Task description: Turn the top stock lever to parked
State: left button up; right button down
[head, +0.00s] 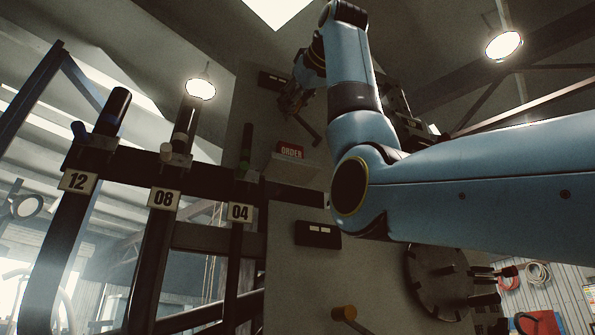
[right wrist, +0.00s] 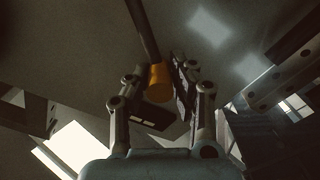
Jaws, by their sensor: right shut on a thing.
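The top stock lever shows in the right wrist view as a dark rod (right wrist: 143,30) ending in an orange knob (right wrist: 160,82). My right gripper (right wrist: 161,85) has its fingers on both sides of the knob and is shut on it. In the head view this gripper (head: 291,103) is high on the grey machine panel, below a dark label plate (head: 272,81). The knob is hidden there by the fingers. A dark bar (head: 309,125) slants down to the right beside the gripper. My left gripper is not in view.
A small shelf with a red ORDER sign (head: 290,151) sits below the gripper. A rack with plates 12 (head: 77,182), 08 (head: 163,199) and 04 (head: 240,212) stands left.

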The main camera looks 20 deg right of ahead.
jog(key=shift+a+f+n+b, duration=0.3)
jog(key=shift+f+n+b, duration=0.1)
jog(key=shift+f+n, duration=0.1)
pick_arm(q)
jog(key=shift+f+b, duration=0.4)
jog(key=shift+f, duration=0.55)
pick_arm(e)
jog(key=shift+a+f, duration=0.25)
jog(key=shift+f, duration=0.1)
jog(key=shift+w, duration=0.1)
jog(key=c, duration=1.2)
grip_release()
jog(key=shift+o, duration=0.2)
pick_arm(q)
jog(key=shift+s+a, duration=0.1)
pick_arm(e)
jog(key=s, duration=1.2)
jog(key=shift+d, duration=0.15)
